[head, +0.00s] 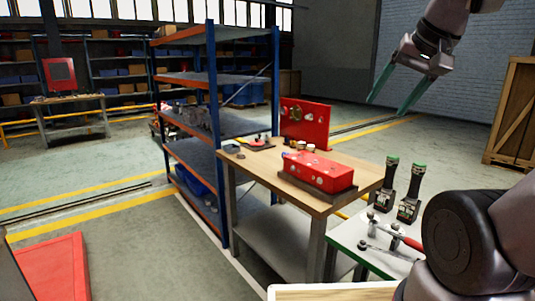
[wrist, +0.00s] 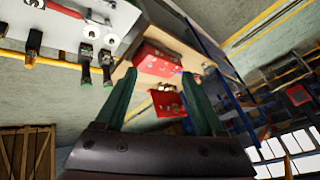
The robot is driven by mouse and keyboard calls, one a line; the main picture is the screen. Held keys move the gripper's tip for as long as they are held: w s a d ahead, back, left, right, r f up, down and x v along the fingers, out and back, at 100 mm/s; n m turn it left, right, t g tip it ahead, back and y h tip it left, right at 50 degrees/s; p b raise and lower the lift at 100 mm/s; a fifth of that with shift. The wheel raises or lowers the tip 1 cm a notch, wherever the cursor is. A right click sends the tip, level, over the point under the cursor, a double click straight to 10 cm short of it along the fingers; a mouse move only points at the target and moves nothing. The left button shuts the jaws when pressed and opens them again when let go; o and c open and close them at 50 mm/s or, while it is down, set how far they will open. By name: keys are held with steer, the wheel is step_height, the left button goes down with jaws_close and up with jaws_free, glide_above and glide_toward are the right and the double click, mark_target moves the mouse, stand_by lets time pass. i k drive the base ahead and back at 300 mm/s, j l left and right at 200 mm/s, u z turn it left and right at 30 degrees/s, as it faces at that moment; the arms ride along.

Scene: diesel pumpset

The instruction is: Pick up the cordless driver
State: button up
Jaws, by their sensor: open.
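Two dark upright tools with green tops stand side by side on a small light-topped table (head: 345,236) at right in the head view. The left tool (head: 388,183) and the right tool (head: 413,190) look alike, and I cannot tell for sure which is the cordless driver. They also show at upper left in the wrist view, as one tool (wrist: 85,62) and the other tool (wrist: 107,66). My gripper (head: 386,107) has green fingers spread apart and is empty. It hangs in the air above and beyond the tools. The wrist view shows both fingers (wrist: 158,75) with a gap between them.
A red-handled tool (head: 405,240) and metal parts lie in front of the tools. A wooden workbench (head: 262,163) bears a red block (head: 320,172) and an upright red panel (head: 305,125). A shelf rack (head: 213,95) stands behind. A wooden crate (head: 514,115) is at far right.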

mark_target(392, 162)
steer(key=z, duration=2.15)
steer(key=k+u, duration=0.2)
steer(key=u, duration=1.2)
steer(key=i+j+z, duration=0.25)
steer(key=j, duration=0.4)
steer(key=i+j+z, duration=0.1)
steer(key=i+j, duration=0.15)
steer(key=j, duration=0.1)
